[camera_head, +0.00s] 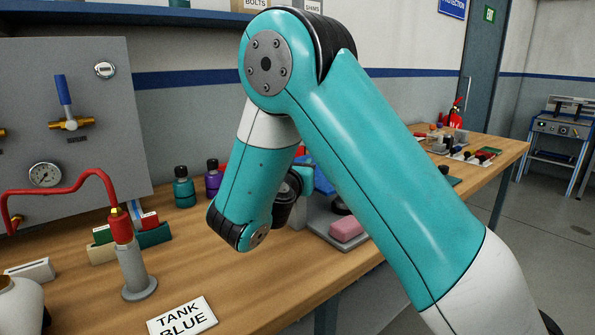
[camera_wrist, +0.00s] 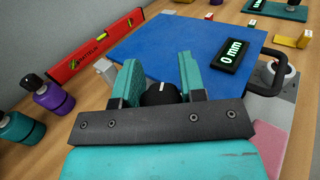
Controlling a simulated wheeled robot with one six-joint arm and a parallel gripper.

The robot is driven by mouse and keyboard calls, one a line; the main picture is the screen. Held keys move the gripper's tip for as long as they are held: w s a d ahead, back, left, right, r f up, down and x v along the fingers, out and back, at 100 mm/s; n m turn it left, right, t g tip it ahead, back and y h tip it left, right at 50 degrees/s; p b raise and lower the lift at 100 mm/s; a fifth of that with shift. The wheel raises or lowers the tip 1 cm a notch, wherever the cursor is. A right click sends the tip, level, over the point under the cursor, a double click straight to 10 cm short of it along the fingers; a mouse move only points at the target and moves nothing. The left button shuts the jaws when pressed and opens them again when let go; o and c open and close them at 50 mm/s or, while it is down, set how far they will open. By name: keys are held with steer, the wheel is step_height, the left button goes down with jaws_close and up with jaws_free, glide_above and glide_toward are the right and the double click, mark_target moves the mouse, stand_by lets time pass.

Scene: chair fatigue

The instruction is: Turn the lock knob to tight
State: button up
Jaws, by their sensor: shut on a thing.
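The lock knob (camera_wrist: 161,93) is black and round with a short white mark on its top. It shows low in the middle of the wrist view, in front of a blue plate (camera_wrist: 165,45). My gripper (camera_wrist: 158,78) has its two teal fingers on either side of the knob and is shut on it. The finger bar hides the knob's near side. A black display (camera_wrist: 231,55) on the blue plate reads 0 mm. In the head view my arm hides the knob, and only part of the blue plate (camera_head: 323,178) shows.
A red spirit level (camera_wrist: 97,55) lies behind the blue plate. Teal (camera_wrist: 18,128) and purple (camera_wrist: 53,100) bottles stand at left. A black handle (camera_wrist: 284,75) is at right. A pink block (camera_head: 346,229) lies nearer the bench's front edge. A red-capped post (camera_head: 134,265) stands at left.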

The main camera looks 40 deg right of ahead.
steer(key=shift+f+m+g+h+b, duration=0.4)
steer(key=shift+g+b, duration=0.1)
steer(key=shift+b, duration=0.45)
steer(key=shift+r+b, duration=0.1)
steer(key=shift+b, duration=0.2)
steer(key=shift+r+g, duration=0.15)
steer(key=shift+g, duration=0.25)
steer(key=o, duration=0.9)
steer(key=shift+s+m+b, duration=0.15)
steer(key=shift+m+b, duration=0.15)
steer(key=shift+b, duration=0.25)
